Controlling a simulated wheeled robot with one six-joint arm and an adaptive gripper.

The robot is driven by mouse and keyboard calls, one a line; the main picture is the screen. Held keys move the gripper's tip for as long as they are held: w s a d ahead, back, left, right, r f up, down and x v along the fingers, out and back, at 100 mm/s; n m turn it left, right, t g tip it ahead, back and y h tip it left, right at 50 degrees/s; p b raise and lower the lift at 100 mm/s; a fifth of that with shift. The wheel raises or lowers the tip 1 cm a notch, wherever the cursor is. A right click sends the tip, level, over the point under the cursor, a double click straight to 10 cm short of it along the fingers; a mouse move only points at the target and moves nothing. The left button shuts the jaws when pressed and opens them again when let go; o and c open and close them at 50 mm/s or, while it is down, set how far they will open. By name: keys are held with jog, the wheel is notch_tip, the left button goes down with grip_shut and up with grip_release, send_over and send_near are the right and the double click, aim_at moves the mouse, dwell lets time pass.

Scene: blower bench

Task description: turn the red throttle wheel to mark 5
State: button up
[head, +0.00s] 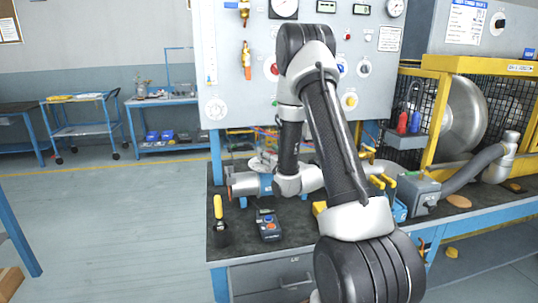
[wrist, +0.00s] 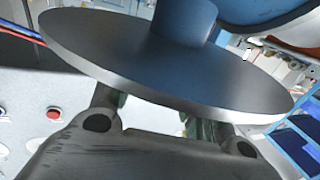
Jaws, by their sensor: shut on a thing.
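My gripper (wrist: 160,116) shows close up in the wrist view, with its two fingers apart. The fingers run up behind the edge of a wide dark grey disc (wrist: 130,62) with a round hub. The disc hides the fingertips and what they are shut on. No red wheel shows clearly there. In the head view a red round part (head: 271,69) sits on the grey panel, partly covered by my arm. I cannot tell whether it is the throttle wheel. No mark 5 is readable.
The panel (head: 230,60) carries gauges, valves and knobs. A yellow guard cage (head: 440,100) stands at right. The floor at left is open.

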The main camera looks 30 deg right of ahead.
jog(key=n+y, duration=0.1)
jog(key=y, duration=0.1)
jog(key=n+y, duration=0.2)
jog(key=y, duration=0.1)
jog(key=shift+d+n+g+y, duration=0.2)
jog(key=shift+n+g+y, duration=0.1)
jog(key=shift+g, duration=0.1)
jog(key=shift+a+n+g+y, duration=0.1)
jog(key=shift+n+g+y, duration=0.8)
jog(key=shift+y, duration=0.45)
jog(key=shift+n+g+y, duration=0.6)
jog(key=shift+n+y, duration=0.5)
jog(key=shift+y, duration=0.55)
jog(key=o, duration=1.1)
jog(key=shift+c, duration=0.2)
jog(key=shift+a, duration=0.1)
jog(key=v, duration=1.2)
jog(key=shift+r, duration=0.2)
jog(key=shift+w, duration=0.1)
